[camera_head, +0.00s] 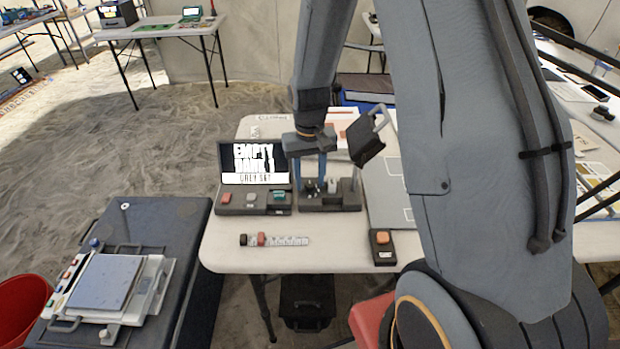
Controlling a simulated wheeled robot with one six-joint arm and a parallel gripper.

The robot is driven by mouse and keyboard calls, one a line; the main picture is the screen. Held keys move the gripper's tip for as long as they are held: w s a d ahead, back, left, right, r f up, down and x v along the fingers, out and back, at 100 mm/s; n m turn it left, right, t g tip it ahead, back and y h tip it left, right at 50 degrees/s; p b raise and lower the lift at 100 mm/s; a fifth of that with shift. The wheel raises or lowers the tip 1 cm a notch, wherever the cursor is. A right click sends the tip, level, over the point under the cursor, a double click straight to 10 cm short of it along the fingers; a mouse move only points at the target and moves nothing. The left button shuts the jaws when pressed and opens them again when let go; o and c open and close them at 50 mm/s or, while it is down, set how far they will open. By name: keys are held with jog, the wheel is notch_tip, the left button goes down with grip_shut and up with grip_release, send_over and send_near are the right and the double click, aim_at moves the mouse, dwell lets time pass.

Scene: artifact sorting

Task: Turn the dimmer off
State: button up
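A short pale strip with printed marks (288,241) lies on the white table's front left part. A red block (261,239) sits near its left end, beside a dark end piece. It looks like a slider and may be the dimmer, but I cannot read its label. A small dark box with an orange top (382,243) stands to its right, near the front edge. My arm comes down from the top.
A screen reading "EMPTY" (254,163) stands behind a dark panel with coloured buttons (253,203). A dark stand (329,196) is beside it. A dark case carrying a flat device (104,283) is at left, with a red bucket (22,307). Bare white tabletop (330,258) surrounds the strip.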

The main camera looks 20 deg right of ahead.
aim_at(310, 184)
jog(key=shift+r+b, duration=0.6)
jog(key=shift+r, duration=3.25)
jog(key=s+r, duration=0.3)
jog(key=s, duration=1.4)
jog(key=shift+s+a+n+t, duration=0.3)
jog(key=shift+s+a+n, duration=0.05)
jog(key=shift+a+n, duration=0.05)
